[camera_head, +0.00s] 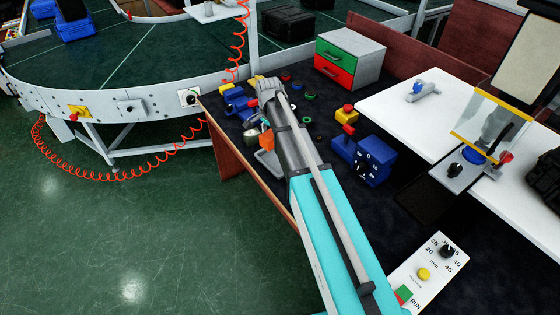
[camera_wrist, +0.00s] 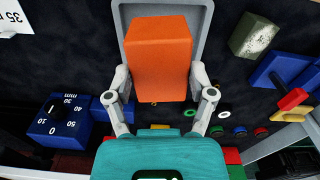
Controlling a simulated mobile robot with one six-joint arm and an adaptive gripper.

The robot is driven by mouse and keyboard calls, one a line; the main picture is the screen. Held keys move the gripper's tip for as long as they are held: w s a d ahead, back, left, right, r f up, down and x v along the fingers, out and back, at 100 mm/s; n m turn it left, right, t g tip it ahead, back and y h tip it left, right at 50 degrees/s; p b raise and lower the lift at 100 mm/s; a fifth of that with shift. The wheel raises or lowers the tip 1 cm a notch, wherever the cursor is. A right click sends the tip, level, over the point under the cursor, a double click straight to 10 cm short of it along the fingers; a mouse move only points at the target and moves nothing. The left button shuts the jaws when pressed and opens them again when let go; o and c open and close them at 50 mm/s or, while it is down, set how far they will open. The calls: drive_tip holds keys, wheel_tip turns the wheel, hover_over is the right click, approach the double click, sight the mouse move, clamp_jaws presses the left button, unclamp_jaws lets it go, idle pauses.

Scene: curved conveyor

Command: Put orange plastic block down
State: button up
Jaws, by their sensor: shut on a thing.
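The orange plastic block (camera_wrist: 158,55) sits between the fingers of my gripper (camera_wrist: 160,95) in the wrist view, and the gripper is shut on it. In the head view a small part of the orange block (camera_head: 266,139) shows to the left of my arm, over the dark table. A grey tray-like surface (camera_wrist: 205,20) lies behind the block in the wrist view. I cannot tell whether the block touches it.
A blue device with a dial (camera_head: 362,158) stands right of my arm. A cabinet with green and red drawers (camera_head: 350,57) stands behind. Several small coloured rings and blue and yellow parts (camera_head: 238,100) lie near my arm. A curved conveyor (camera_head: 120,100) is at left.

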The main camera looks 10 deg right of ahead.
drive_tip(key=s+a+m, duration=0.1)
drive_tip(key=s+a, duration=0.3)
drive_tip(key=s, duration=0.4)
drive_tip(key=shift+a+r, duration=0.25)
drive_tip(key=shift+a, duration=0.05)
drive_tip(key=w+d+f+b, duration=0.1)
drive_tip(key=w+d, duration=0.1)
drive_tip(key=w+d+f+b, duration=0.1)
drive_tip(key=w+d+f, duration=0.1)
drive_tip(key=w, duration=0.1)
drive_tip(key=w+d+f+b, duration=0.1)
drive_tip(key=w+d+b, duration=0.1)
drive_tip(key=shift+w+f, duration=0.2)
drive_tip(key=shift+f, duration=0.05)
drive_tip(key=shift+w+d+f+b, duration=0.45)
drive_tip(key=shift+f+b, duration=0.3)
drive_tip(key=shift+b, duration=0.05)
drive_tip(key=shift+w+d+f+b, duration=0.4)
drive_tip(key=shift+w+f+b, duration=0.05)
drive_tip(key=shift+f+b, duration=0.35)
drive_tip(key=shift+w+d+f+b, duration=0.45)
drive_tip(key=shift+f+b, duration=0.3)
